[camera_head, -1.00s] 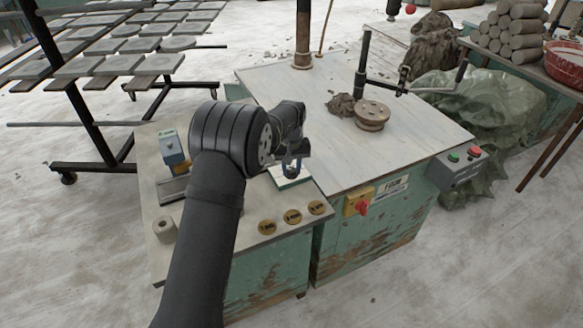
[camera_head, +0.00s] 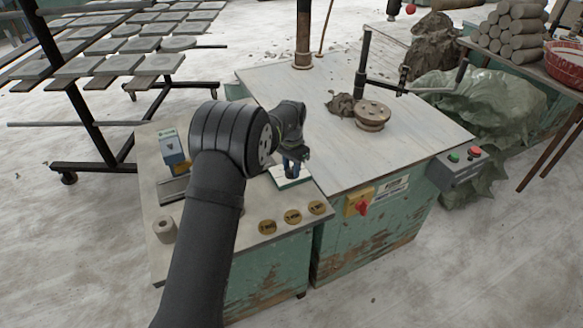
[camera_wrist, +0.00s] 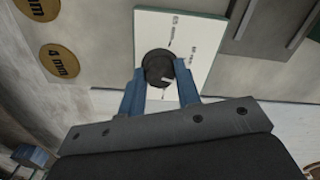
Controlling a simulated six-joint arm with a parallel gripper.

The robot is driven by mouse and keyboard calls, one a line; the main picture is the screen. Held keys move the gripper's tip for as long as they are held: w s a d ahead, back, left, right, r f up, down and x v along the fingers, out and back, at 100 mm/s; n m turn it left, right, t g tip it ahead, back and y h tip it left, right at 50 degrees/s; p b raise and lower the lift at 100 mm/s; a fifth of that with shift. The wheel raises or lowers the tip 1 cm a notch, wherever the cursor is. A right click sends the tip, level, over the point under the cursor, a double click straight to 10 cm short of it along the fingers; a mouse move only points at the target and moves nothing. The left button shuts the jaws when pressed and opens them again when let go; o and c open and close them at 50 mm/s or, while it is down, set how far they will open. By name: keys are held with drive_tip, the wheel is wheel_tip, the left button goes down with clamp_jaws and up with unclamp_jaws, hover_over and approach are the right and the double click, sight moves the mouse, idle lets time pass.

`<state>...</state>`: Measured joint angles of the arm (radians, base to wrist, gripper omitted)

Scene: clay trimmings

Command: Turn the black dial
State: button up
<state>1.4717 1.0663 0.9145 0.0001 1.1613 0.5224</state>
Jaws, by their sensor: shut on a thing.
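The black dial (camera_wrist: 158,66) sits on a white plate (camera_wrist: 205,38) with small printed marks, seen in the wrist view. A pale pointer line shows on the dial's face. My gripper (camera_wrist: 160,78) has its two blue fingers on either side of the dial and is shut on it. In the head view my gripper (camera_head: 291,170) is over the white plate (camera_head: 282,182) on the bench top, and the dial is hidden there by the fingers and arm.
Several round brass discs (camera_head: 292,216) lie along the bench's front edge. A blue-grey device (camera_head: 172,150) and a small cylinder (camera_head: 165,229) stand to the left. A red switch (camera_head: 361,207) and a wheel-like disc (camera_head: 373,115) are to the right.

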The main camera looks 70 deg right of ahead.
drive_tip(key=shift+m, duration=1.1)
drive_tip(key=o, duration=1)
drive_tip(key=shift+c, duration=0.2)
